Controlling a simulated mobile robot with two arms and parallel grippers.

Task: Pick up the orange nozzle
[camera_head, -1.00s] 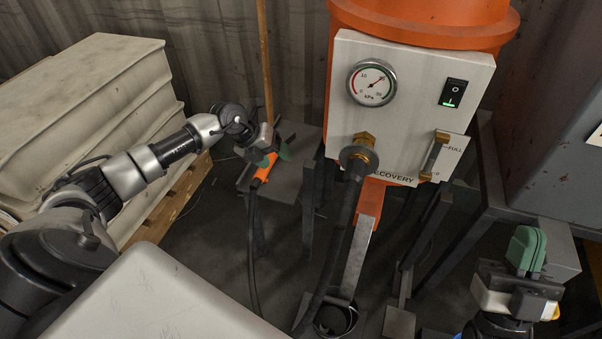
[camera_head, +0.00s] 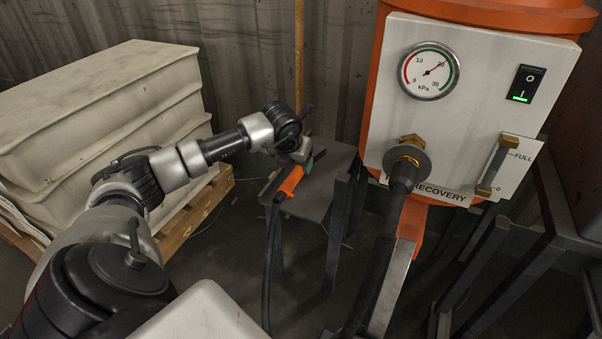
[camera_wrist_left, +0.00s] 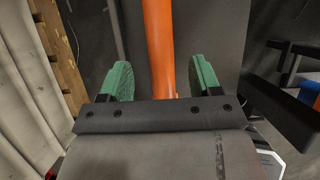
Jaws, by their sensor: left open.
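The orange nozzle (camera_head: 291,180) lies on a small dark metal stand, with a black hose running down from its near end. In the left wrist view the orange nozzle (camera_wrist_left: 158,45) runs between the two green fingers of my left gripper (camera_wrist_left: 158,80). There is a gap on each side of it, and the fingers are open. In the head view my left gripper (camera_head: 306,165) is over the stand at the nozzle's far end, partly hidden by the wrist. My right gripper does not show now.
The stand's top (camera_head: 318,196) is bare around the nozzle. A recovery machine (camera_head: 470,120) with gauge, switch and thick hose (camera_head: 372,275) stands to the right. Stacked pale sacks (camera_head: 90,110) on a wooden pallet (camera_head: 190,210) are at left. A wooden pole (camera_head: 299,60) rises behind the stand.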

